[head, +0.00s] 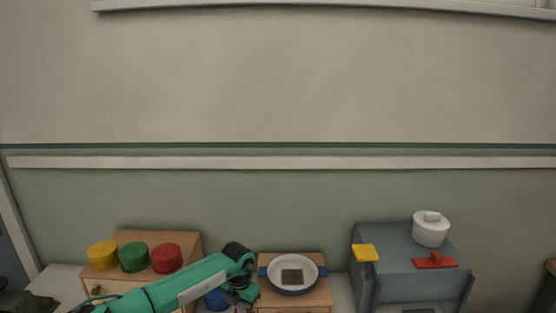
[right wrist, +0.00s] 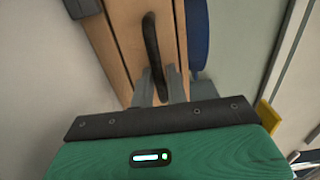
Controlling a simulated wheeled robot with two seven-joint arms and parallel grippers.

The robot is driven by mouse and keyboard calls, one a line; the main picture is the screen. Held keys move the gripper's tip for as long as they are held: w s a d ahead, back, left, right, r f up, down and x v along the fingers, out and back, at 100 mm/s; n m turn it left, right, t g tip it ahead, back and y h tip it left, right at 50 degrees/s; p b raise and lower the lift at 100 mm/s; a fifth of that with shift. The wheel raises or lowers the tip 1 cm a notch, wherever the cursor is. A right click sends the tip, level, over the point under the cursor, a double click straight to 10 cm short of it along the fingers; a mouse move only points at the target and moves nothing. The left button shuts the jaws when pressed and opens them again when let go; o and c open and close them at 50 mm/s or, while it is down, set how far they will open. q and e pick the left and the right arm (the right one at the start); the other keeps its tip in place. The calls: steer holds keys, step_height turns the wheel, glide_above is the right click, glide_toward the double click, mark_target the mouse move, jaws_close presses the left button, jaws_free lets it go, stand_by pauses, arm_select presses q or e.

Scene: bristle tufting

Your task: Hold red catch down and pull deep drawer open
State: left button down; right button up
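A wooden drawer front with an upright black handle (right wrist: 151,40) is in the right wrist view. My right gripper (right wrist: 162,80) has its fingers close on both sides of the handle's lower part, with little gap, and appears shut on it. In the head view a green arm comes in from the left. Its dark gripper (head: 242,297) points down beside a low wooden cabinet (head: 290,305), and its fingertips are cut off by the frame. A tiny bit of red shows below it, too small to identify. A flat red piece (head: 435,262) lies on the grey cabinet. The drawer's opening cannot be seen.
A white pan (head: 312,270) with a brown square stands on the low cabinet. Yellow, green and red (head: 166,257) round lids sit on the left cabinet (head: 150,238). The grey cabinet (head: 390,235) at right carries a white pot (head: 431,230) and a yellow tab (head: 365,252).

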jaws_close()
steer(key=shift+s, duration=2.55)
steer(key=o, duration=0.7)
jaws_free()
steer(key=shift+s, duration=0.1)
steer(key=shift+s, duration=3.9)
